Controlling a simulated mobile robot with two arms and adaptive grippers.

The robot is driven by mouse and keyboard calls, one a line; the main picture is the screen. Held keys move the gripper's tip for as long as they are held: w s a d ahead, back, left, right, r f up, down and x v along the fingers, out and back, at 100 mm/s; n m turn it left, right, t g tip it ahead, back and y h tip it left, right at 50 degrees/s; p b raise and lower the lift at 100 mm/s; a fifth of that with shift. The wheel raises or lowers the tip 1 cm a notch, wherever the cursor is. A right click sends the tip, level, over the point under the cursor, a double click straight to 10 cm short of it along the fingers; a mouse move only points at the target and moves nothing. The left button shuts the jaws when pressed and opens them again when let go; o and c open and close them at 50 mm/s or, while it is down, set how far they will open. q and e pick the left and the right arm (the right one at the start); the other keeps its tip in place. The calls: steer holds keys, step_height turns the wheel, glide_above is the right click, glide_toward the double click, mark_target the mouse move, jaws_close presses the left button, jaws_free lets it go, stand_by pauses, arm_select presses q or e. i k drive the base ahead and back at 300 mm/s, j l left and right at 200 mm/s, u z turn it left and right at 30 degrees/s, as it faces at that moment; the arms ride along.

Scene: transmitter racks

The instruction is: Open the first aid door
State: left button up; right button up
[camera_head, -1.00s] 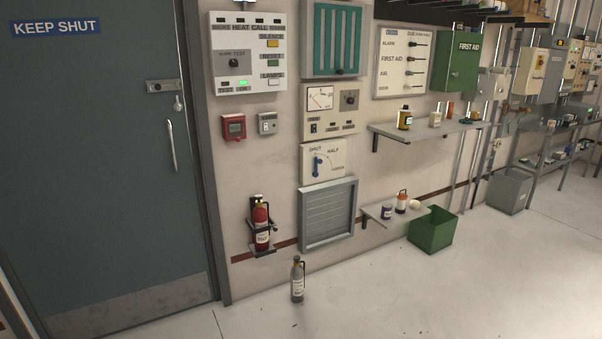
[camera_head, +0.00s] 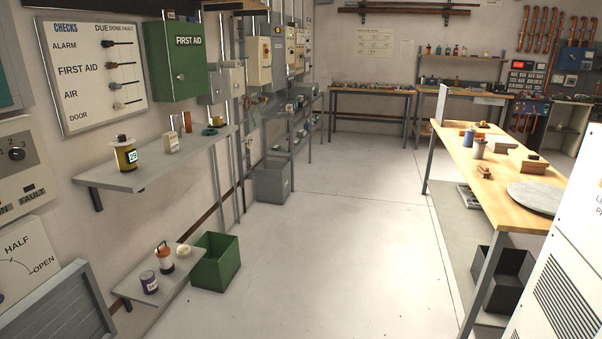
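The first aid cabinet (camera_head: 176,62) is a green box on the left wall with a white FIRST AID label. Its door is shut, and a small knob (camera_head: 181,77) shows on its front. It hangs above a grey wall shelf, to the right of the white checks board. Neither of my grippers is in view.
The wall shelf (camera_head: 165,165) below the cabinet holds a yellow-black jar (camera_head: 125,155) and small items. A lower shelf (camera_head: 165,295) and a green bin (camera_head: 216,262) stand below. A wooden workbench (camera_head: 500,170) is at right, a white cabinet (camera_head: 570,270) at front right. The middle floor is clear.

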mark_target(186, 40)
steer(key=i+l, duration=0.2)
steer(key=i, duration=0.65)
steer(key=i+l+z, duration=0.15)
steer(key=i, duration=0.75)
